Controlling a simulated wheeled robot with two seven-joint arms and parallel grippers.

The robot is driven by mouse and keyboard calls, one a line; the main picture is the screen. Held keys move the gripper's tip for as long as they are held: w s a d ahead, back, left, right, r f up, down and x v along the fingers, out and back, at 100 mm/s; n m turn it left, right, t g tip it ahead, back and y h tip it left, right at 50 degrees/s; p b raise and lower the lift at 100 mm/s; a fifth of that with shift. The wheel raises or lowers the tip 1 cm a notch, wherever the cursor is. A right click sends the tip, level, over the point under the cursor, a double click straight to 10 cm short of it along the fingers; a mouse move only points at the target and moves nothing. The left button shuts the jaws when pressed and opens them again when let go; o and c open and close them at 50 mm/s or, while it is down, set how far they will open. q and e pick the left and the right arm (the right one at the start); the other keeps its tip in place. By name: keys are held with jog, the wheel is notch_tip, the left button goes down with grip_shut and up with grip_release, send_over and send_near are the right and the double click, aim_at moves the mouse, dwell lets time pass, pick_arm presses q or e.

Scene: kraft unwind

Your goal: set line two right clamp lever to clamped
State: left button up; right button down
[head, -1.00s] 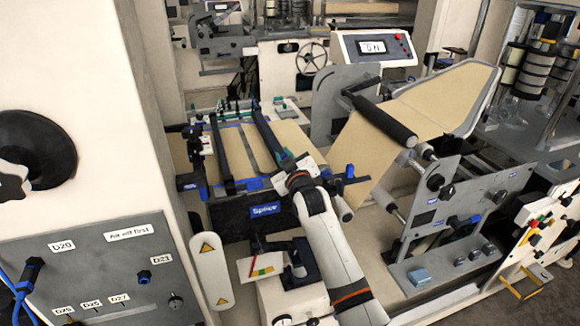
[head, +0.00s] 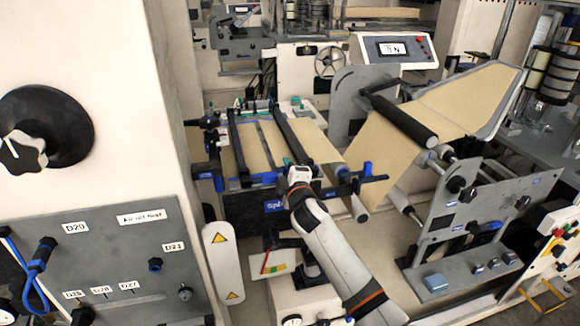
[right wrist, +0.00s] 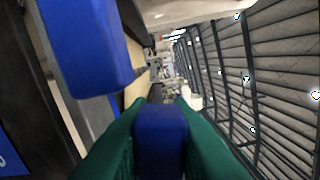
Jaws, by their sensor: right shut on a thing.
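The splice table (head: 258,204) with its two dark clamp bars is mid-picture in the head view, its blue label partly covered by my right arm. My right gripper (head: 289,163) is at the table's front edge, by the near end of the right clamp bar (head: 295,141). In the right wrist view my green fingers (right wrist: 160,130) are shut on a blue lever handle (right wrist: 160,132), seen nearly end-on. In the head view that handle is hidden by the gripper, and I cannot tell the lever's angle. My left gripper is not in view.
A larger blue block (right wrist: 88,45) is close to my fingers at the upper left in the right wrist view. A dark bar with a blue knob (head: 368,171) sticks out right of my gripper. A black roller (head: 404,122) and a grey side plate (head: 450,220) stand further right.

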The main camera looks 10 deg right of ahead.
jog(key=shift+f+n, duration=0.75)
jog(key=shift+n, duration=0.45)
jog(key=shift+f, duration=0.1)
jog(key=c, duration=1.3)
grip_release()
jog(key=shift+a, duration=0.1)
jog(key=s, duration=0.4)
jog(key=s+b, duration=0.1)
jog(key=s, duration=0.7)
jog(key=shift+d+b, duration=0.25)
jog(key=shift+b, duration=0.05)
